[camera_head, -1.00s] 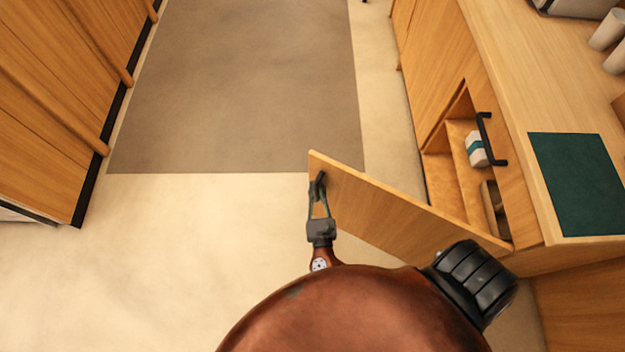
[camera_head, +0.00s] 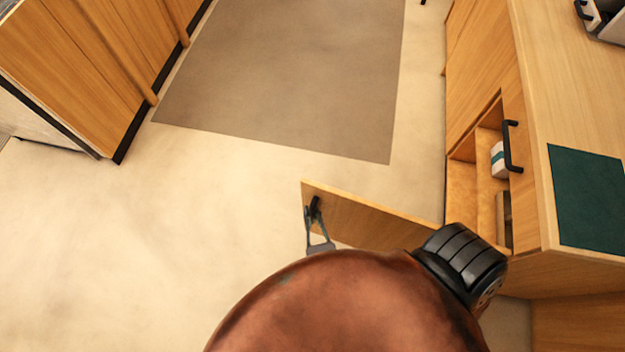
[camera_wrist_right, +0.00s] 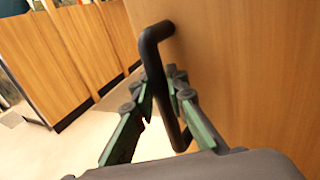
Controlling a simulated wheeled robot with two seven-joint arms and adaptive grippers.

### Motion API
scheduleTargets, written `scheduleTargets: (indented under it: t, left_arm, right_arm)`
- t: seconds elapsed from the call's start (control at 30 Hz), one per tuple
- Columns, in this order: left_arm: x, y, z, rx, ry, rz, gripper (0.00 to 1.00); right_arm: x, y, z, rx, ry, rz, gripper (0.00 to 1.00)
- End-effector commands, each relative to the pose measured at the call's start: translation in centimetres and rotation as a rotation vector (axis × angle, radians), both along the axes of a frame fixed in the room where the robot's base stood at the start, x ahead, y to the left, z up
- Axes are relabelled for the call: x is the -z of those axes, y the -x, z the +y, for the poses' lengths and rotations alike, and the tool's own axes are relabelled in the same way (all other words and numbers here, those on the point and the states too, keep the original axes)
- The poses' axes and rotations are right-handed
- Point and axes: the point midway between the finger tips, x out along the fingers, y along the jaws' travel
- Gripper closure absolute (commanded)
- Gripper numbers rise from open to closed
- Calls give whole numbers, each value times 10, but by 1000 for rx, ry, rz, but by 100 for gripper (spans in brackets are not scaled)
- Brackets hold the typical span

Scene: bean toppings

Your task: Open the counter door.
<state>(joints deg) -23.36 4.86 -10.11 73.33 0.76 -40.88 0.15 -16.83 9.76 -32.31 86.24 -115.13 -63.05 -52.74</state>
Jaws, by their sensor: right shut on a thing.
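The counter door (camera_head: 375,219) is a light wooden panel that stands swung well out from the counter, and it also fills the right side of the right wrist view (camera_wrist_right: 240,70). Its black bar handle (camera_wrist_right: 153,50) is near the door's free edge. My right gripper (camera_head: 315,215) is shut on the handle, with its fingers on either side of the bar in the right wrist view (camera_wrist_right: 163,90). My brown right arm hides the lower part of the door in the head view. My left gripper is not in view.
The open cupboard (camera_head: 478,185) shows shelves with a white and green package (camera_head: 498,160). A dark green mat (camera_head: 590,198) lies on the counter. Wooden cabinets (camera_head: 80,60) stand at left; the floor between is clear.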

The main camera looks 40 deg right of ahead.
Motion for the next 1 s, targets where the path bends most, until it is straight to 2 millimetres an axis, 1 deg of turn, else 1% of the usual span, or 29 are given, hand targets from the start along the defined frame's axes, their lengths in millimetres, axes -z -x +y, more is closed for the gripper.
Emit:
scheduleTargets:
  t: [0.03,0.33,0.37,0.43,0.73,0.87,1.0]
  left_arm:
    - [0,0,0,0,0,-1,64]
    - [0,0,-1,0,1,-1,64]
    - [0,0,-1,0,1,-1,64]
    - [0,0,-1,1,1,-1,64]
    - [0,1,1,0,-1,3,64]
    - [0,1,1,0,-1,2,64]
    - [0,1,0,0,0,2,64]
  right_arm:
    - [1,2,-3,6,4,1,100]
    - [1,3,-3,8,4,1,100]
    - [1,3,-3,8,4,2,85]
    - [1,2,-3,7,3,1,80]
    - [-1,1,-2,4,1,0,80]
    - [-12,1,-2,4,-2,-1,80]
    - [-37,2,-2,5,-2,-3,80]
